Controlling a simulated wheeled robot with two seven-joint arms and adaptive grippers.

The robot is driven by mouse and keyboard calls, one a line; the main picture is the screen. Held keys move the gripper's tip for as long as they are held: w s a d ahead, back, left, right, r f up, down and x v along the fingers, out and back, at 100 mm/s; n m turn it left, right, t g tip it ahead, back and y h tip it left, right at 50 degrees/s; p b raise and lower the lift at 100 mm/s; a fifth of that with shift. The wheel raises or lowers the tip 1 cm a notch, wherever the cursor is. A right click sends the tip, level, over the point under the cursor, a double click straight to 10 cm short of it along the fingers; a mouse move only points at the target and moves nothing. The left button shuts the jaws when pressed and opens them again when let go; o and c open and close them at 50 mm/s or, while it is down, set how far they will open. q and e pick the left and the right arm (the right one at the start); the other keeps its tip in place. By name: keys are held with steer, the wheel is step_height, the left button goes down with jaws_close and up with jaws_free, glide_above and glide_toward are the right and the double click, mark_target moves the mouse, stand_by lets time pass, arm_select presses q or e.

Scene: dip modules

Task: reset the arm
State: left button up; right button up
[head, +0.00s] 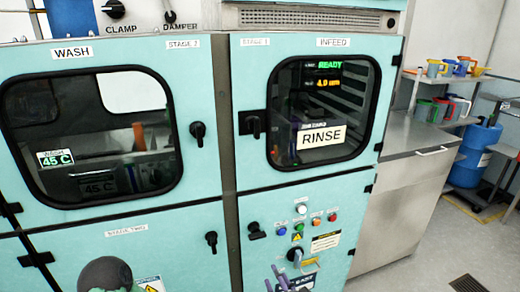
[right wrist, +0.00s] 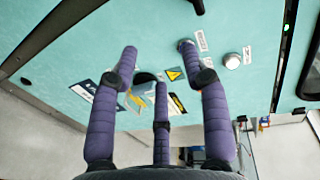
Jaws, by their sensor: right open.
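My right gripper (head: 291,280) shows at the bottom edge of the head view, in front of the lower panel. In the right wrist view, its purple fingers (right wrist: 159,66) are spread apart with nothing between them. I cannot tell the exact gap to the panel. My left gripper is not in view.
The teal washing machine (head: 222,125) fills the left and middle, with WASH (head: 85,130) and RINSE (head: 320,112) windows, handles and several buttons (head: 316,221). A steel counter (head: 400,200) with jugs and a blue drum (head: 475,152) stand at right. Floor shows at lower right.

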steer(key=s+d+f+n+g+p, duration=0.1)
steer(key=s+f+n+g, duration=0.15)
steer(key=f, duration=0.35)
steer(key=s+d+f+n+g+h+p, duration=0.1)
steer(key=f+g, duration=0.2)
steer(key=f, duration=0.2)
steer(key=s+d+f+n+g, duration=0.2)
steer(key=f, duration=0.4)
steer(key=s+f+n+g+p, duration=0.1)
steer(key=s+f+g, duration=0.3)
steer(key=s, duration=0.4)
steer(key=s+f+n+g+p, duration=0.1)
steer(key=s+f+n+g, duration=0.2)
steer(key=s+f, duration=0.4)
steer(key=shift+s+d+n+g+p, duration=0.2)
steer(key=shift+s+n+g+p, duration=0.15)
steer(key=shift+s+n, duration=0.35)
steer(key=shift+w, duration=0.1)
